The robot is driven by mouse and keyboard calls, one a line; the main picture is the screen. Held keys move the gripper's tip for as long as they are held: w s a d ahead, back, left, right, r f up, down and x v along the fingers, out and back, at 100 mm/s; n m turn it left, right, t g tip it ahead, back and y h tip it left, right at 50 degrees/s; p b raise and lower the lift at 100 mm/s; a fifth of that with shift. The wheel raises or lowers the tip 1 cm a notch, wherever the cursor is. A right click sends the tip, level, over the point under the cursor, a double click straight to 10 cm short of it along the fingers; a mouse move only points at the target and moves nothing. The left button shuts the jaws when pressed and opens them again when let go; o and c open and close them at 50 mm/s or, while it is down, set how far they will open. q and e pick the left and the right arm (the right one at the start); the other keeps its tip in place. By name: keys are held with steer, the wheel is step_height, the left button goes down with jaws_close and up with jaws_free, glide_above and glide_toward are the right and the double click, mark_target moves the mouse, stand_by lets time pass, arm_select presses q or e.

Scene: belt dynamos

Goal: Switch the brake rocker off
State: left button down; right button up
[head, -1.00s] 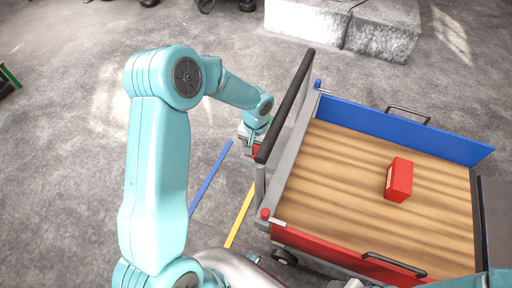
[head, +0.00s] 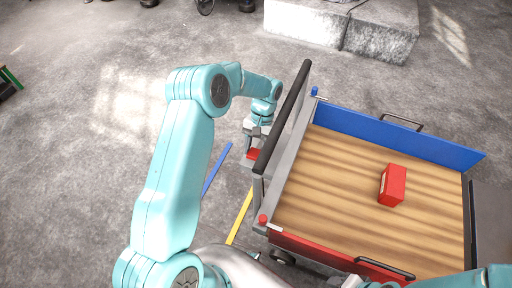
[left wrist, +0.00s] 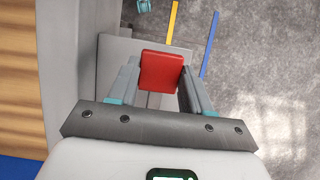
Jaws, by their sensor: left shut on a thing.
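The red brake rocker (head: 255,154) is at the left end of the cart, outside the black push bar. In the left wrist view the rocker (left wrist: 161,71) stands in front of a grey plate (left wrist: 119,47). My left gripper (head: 252,145) is over the rocker, and in the left wrist view its two fingers (left wrist: 160,82) have the rocker between them. It is shut on the rocker. The fingers hide part of the rocker's sides, and I cannot tell its tilt clearly. My right gripper is not in view.
The cart has a wooden bed (head: 335,190), a blue side wall (head: 395,136) and a red side wall (head: 310,252). A red box (head: 392,186) lies on the bed. The black push bar (head: 283,115) stands close beside my left gripper. Blue (head: 216,170) and yellow (head: 240,216) strips mark the floor.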

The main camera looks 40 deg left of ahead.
arm_select(q)
steer(key=shift+w, duration=0.1)
steer(key=shift+c, duration=2.4)
jaws_free()
steer(key=v, duration=1.6)
steer(key=shift+r, duration=0.15)
